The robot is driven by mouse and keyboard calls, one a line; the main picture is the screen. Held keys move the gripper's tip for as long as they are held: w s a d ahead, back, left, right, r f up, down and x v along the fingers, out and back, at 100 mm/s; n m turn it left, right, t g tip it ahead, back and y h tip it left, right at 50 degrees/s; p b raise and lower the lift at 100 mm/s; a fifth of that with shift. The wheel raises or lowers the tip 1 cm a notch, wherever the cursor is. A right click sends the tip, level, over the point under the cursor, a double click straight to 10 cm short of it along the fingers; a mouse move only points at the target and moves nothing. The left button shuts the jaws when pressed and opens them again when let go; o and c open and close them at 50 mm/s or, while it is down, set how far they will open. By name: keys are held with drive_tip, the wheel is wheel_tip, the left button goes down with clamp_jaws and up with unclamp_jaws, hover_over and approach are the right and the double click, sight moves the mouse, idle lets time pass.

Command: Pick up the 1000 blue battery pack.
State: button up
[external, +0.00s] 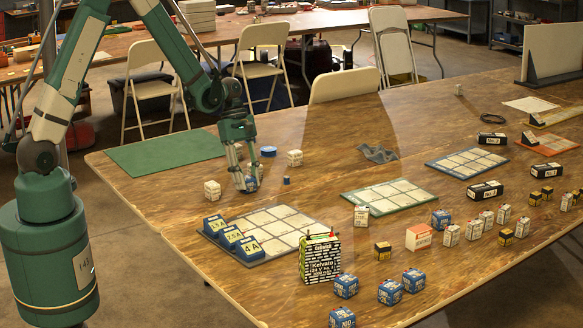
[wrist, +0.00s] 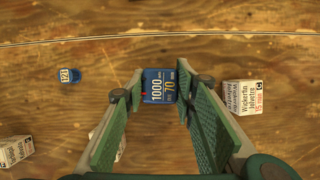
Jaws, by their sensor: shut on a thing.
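The blue battery pack marked 1000 (wrist: 158,86) sits between the two fingertips of my gripper (wrist: 160,92) in the wrist view, its printed side facing the camera. In the external view my gripper (external: 246,186) points down at the left part of the wooden table and is shut on the blue pack (external: 252,184), which the fingers mostly hide. The pack is at or very near the table top; I cannot tell whether it touches it.
A small blue piece marked 121 (wrist: 68,75) and a white box (wrist: 242,94) lie near my gripper. A tray with blue number blocks (external: 283,229) stands in front, by a black and white battery (external: 319,260). Several other blue packs (external: 390,291) stand at the front right.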

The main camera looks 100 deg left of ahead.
sight(248, 178)
drive_tip(key=shift+r+p, duration=1.2)
drive_tip(key=shift+r, duration=3.8)
